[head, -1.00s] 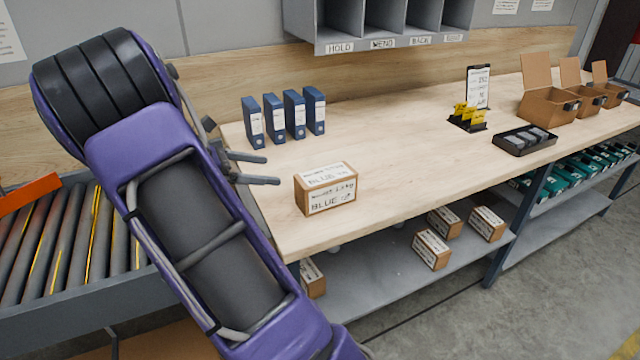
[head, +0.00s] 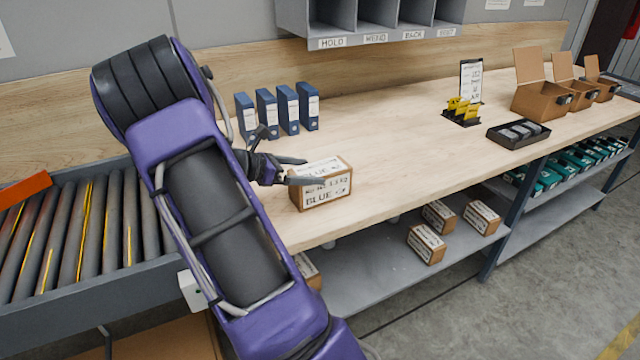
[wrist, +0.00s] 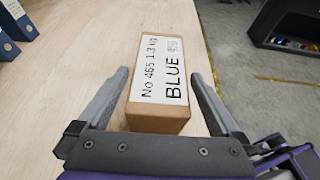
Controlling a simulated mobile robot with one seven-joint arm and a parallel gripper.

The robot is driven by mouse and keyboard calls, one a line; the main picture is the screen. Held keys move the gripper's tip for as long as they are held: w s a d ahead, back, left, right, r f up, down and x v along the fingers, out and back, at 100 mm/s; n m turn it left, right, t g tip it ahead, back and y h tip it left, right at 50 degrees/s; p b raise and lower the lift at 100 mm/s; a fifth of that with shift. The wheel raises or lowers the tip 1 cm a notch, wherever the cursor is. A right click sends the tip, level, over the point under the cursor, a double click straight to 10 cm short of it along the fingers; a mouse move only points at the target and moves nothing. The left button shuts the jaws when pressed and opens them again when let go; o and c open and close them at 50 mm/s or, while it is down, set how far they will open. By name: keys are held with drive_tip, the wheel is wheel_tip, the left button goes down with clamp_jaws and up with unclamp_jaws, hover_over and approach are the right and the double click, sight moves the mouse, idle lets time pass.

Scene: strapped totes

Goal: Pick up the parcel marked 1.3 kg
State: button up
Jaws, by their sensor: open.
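The parcel marked 1.3 kg (head: 324,188) is a small brown box with white labels reading "No 465 1.3 kg BLUE". It sits on the wooden bench top near its front edge. It also shows in the wrist view (wrist: 161,85), between the fingers. My gripper (head: 303,171) is open at the parcel, with its fingers along the parcel's upper part. In the wrist view my gripper (wrist: 164,84) has one finger on each side of the box, the left one close to it. I cannot tell whether either finger touches it.
Several blue binders (head: 277,110) stand behind the parcel. Other labelled parcels (head: 426,243) lie on the lower shelf. A black tray (head: 518,134), a yellow card holder (head: 462,112) and open cartons (head: 541,99) stand farther right. A roller conveyor (head: 75,235) is at left. The bench middle is clear.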

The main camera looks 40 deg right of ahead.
drive_tip(key=x, duration=0.4)
drive_tip(key=shift+s+d, duration=0.1)
drive_tip(key=shift+d, duration=0.1)
clamp_jaws()
drive_tip(key=shift+r, duration=0.1)
